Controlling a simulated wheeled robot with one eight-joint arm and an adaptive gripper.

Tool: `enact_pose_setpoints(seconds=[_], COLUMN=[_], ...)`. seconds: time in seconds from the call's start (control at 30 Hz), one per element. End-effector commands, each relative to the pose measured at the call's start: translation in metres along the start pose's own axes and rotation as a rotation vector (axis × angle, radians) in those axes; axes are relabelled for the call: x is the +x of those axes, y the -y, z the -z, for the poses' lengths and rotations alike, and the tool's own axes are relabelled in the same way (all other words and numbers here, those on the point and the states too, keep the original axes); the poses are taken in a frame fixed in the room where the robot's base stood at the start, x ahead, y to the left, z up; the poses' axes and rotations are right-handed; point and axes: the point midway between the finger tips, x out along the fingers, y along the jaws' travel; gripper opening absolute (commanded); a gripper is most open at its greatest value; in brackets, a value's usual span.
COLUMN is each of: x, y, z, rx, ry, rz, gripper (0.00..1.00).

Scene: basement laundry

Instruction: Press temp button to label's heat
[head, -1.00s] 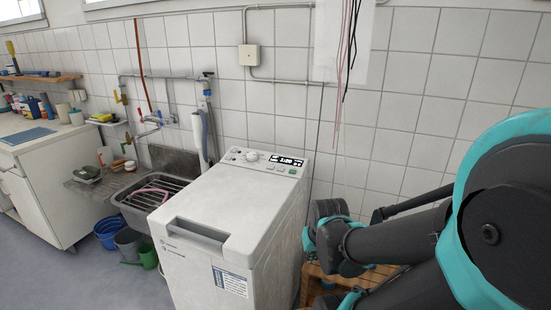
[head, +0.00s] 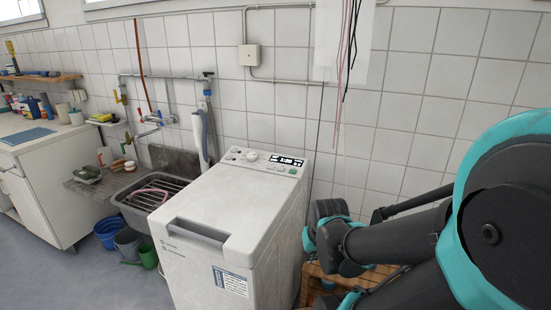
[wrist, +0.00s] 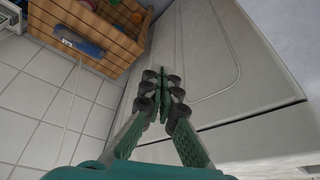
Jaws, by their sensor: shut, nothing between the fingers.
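A white top-loading washing machine (head: 215,236) stands in the middle of the head view. Its control panel (head: 262,163) at the back of the top has a round knob (head: 250,156), a lit display (head: 287,161) and small buttons (head: 276,168) too small to read. A label with print (head: 230,282) is on its front, unreadable from here. In the wrist view my gripper (wrist: 165,78) is shut and empty beside the pale machine body (wrist: 225,75). In the head view my arm is at the right, and the gripper's tips cannot be made out.
A wooden crate (wrist: 95,35) holding items is close to the gripper in the wrist view. A sink (head: 150,195) and buckets (head: 128,241) stand left of the machine. Wires (head: 346,60) hang on the tiled wall above. Floor at the lower left is open.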

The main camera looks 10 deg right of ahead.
Motion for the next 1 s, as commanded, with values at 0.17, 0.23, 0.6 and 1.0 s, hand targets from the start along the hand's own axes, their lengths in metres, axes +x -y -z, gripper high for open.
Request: enact_pose_setpoints(seconds=[0.17,0.23,0.6,1.0], x=[0.0,0.0,-0.008,-0.028], y=[0.0,0.0,0.002,0.03], z=[0.0,0.0,0.06,0.237], rx=[0.0,0.0,-0.001,0.02], ry=[0.0,0.0,-0.096,-0.311], rz=[0.0,0.0,0.006,0.12], gripper=[0.0,0.0,0.0,0.0])
